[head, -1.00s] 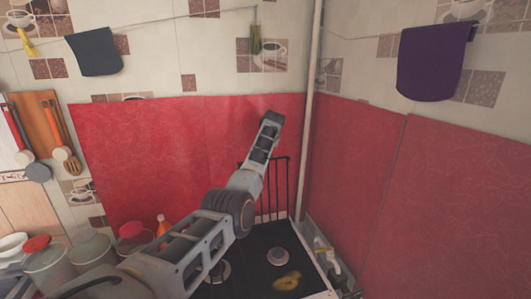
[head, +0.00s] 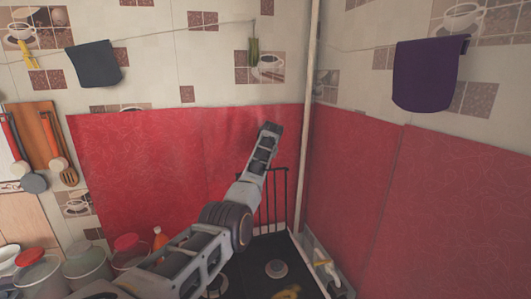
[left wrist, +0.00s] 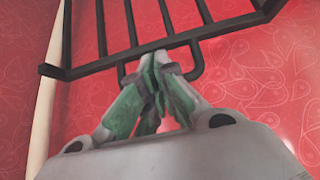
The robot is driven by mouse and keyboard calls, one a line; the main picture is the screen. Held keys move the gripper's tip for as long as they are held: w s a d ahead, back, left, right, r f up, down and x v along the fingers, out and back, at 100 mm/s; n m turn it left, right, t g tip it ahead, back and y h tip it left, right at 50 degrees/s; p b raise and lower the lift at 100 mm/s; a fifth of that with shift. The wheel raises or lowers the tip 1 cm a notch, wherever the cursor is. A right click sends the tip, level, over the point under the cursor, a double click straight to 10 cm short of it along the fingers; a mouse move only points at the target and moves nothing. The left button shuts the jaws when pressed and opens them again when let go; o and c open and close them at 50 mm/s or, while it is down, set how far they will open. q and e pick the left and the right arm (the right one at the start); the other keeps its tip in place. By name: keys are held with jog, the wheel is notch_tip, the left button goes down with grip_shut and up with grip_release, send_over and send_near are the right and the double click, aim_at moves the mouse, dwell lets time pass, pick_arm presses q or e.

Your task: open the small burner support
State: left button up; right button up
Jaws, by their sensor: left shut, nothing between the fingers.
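The black burner support (head: 285,200) is a barred grate standing upright at the back of the stove, partly behind my left arm. In the left wrist view its bars (left wrist: 158,44) cross the top of the picture, with a small loop on its near rail. My left gripper (left wrist: 165,58) is shut with its greenish fingers together and empty. The fingertips overlap the rail and loop in that view; I cannot tell whether they touch. In the head view the fingers are hidden beyond the end of my left arm. My right gripper is out of view.
The dark stove top (head: 247,267) has a round burner (head: 276,268) and a yellow item (head: 287,293) near the front. Red panels (head: 150,180) cover both walls at the corner. Pots and an orange bottle (head: 160,238) crowd the left. A pale tray (head: 318,258) stands at right.

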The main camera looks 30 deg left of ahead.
pick_arm(q)
jog(key=shift+o, duration=0.9)
jog(key=shift+s+d+r, duration=0.15)
jog(key=shift+d+r, duration=0.1)
jog(key=shift+r, duration=0.6)
jog(key=shift+s+d+r, duration=0.1)
jog(key=shift+d+r, duration=0.1)
jog(key=shift+r, duration=0.6)
jog(key=o, duration=1.3)
jog(key=v, duration=0.4)
jog(key=shift+s+d+f, duration=0.1)
jog(key=shift+f, duration=0.1)
jog(key=v, duration=0.4)
jog(key=shift+s+d+r, duration=0.1)
jog(key=shift+s+d, duration=0.2)
jog(key=shift+s, duration=0.05)
jog(key=shift+w+a, duration=0.1)
